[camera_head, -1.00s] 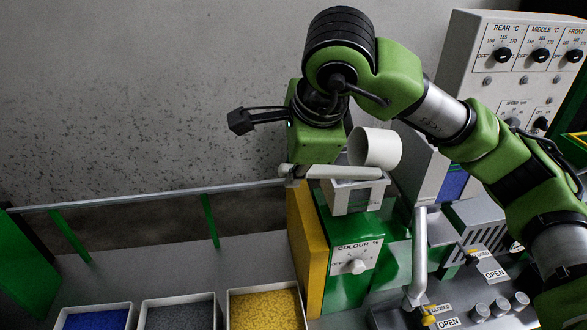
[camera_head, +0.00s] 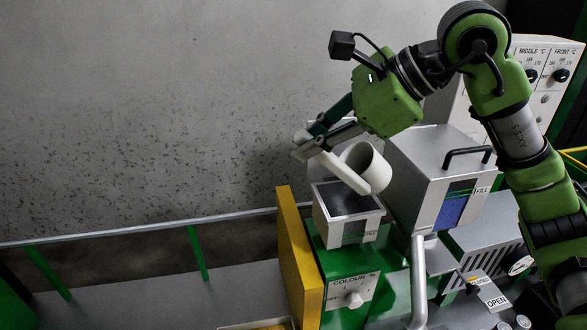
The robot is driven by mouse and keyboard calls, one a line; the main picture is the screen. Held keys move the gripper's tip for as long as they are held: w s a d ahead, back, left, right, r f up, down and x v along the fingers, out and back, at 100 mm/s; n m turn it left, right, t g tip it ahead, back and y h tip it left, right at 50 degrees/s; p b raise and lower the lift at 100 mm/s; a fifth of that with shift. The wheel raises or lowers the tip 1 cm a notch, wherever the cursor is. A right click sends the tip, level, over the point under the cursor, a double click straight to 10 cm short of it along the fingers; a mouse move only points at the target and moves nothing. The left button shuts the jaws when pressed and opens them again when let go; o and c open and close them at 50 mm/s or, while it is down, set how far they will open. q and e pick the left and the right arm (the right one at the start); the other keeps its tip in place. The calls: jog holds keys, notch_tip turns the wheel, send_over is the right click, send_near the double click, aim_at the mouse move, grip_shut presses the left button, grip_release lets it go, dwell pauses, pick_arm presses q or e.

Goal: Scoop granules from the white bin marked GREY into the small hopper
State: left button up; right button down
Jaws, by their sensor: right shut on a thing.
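A white scoop (camera_head: 366,166) with a round cup and a flat handle is held by my right gripper (camera_head: 312,142). The gripper is shut on the handle's far left end. The scoop is raised and tilted, its cup above the right side of the small hopper (camera_head: 351,226). The hopper is an open grey metal box on a green unit, and its inside looks grey. I cannot tell whether granules are in the cup. The white bin marked GREY is not in view. My left gripper is not in view.
A larger metal hopper (camera_head: 437,155) with a black handle and a FILL label stands just right of the small one. A yellow panel (camera_head: 298,258) and a COLOUR dial (camera_head: 354,299) are below. A rail (camera_head: 140,230) runs along the left. A yellow-filled bin's edge shows at the bottom.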

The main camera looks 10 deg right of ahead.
jog(key=d+r+y+b, duration=0.1)
jog(key=d+b, duration=0.1)
jog(key=d+r+m+y+b, duration=0.1)
jog(key=d+r+y+b, duration=0.1)
jog(key=shift+r+t+y, duration=0.15)
jog(key=shift+t+y, duration=0.15)
jog(key=d+r+m+t+y+b, duration=0.1)
jog(key=d+r+m+y+b, duration=0.1)
jog(key=d+r+y, duration=0.3)
notch_tip(320, 180, up, 3)
jog(key=shift+w+d+r+b, duration=0.15)
jog(key=shift+d+b, duration=0.2)
jog(key=shift+d, duration=0.5)
